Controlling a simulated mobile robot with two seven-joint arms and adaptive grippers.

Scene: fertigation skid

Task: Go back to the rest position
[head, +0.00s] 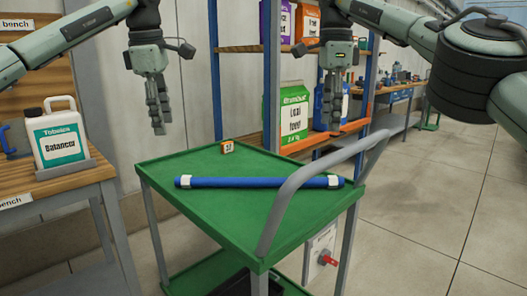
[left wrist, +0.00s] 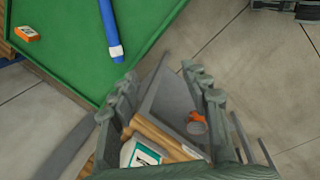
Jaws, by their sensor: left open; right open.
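My left gripper (head: 158,128) hangs open and empty above the far left part of the green cart, pointing down. In the left wrist view its open fingers (left wrist: 160,84) have nothing between them. My right gripper (head: 334,124) hangs open and empty beyond the cart's right side, also pointing down, in front of the shelf. A blue tube (head: 255,183) with a white band near each end lies across the cart's green top (head: 215,215), clear of both grippers. One end of the tube (left wrist: 110,28) also shows in the left wrist view.
A small orange box (head: 227,147) sits at the back of the cart top. The cart's grey handle (head: 297,183) rises at its right. A white jug (head: 57,137) stands on the wooden bench (head: 30,180) at left. Shelves with bags (head: 294,112) stand behind. The floor (head: 425,200) at right is clear.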

